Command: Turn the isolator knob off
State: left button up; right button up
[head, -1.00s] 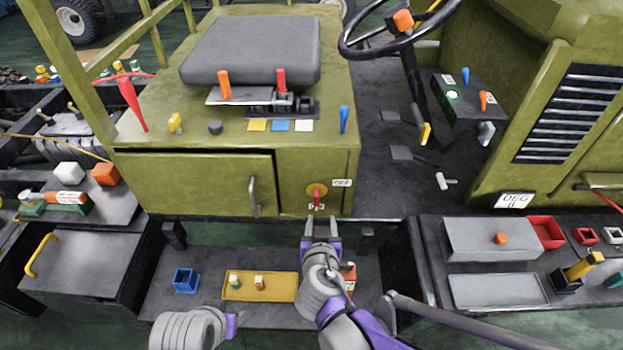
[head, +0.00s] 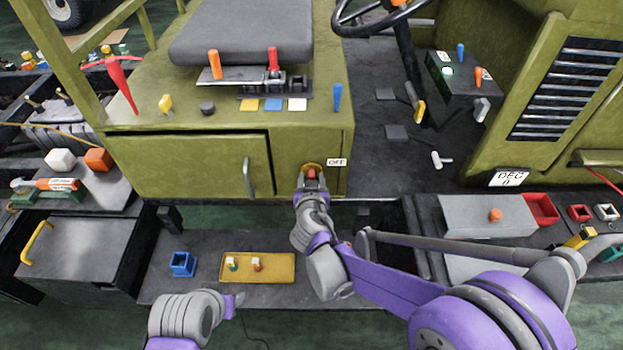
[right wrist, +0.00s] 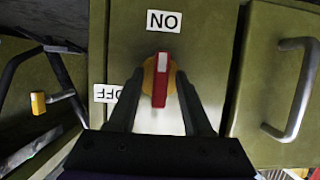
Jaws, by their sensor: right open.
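The isolator knob (right wrist: 161,80) is a red handle with a white stripe on a yellow disc, on the olive cabinet front. In the right wrist view, which is upside down, its white-striped end points at the ON label (right wrist: 164,21). The OFF label (right wrist: 106,93) is to one side; it also shows in the head view (head: 337,162). My right gripper (right wrist: 158,90) is open, its fingers on either side of the red handle; I cannot tell if they touch it. In the head view my right gripper (head: 312,180) partly hides the knob. My left arm is low left, its jaws unclear.
A cabinet door handle (head: 248,177) stands out beside the knob. Above are a seat (head: 242,30) and several coloured levers. Below, a shelf holds a blue box (head: 182,264) and a yellow tray (head: 240,276). A grey box (head: 480,217) is at right.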

grip_shut()
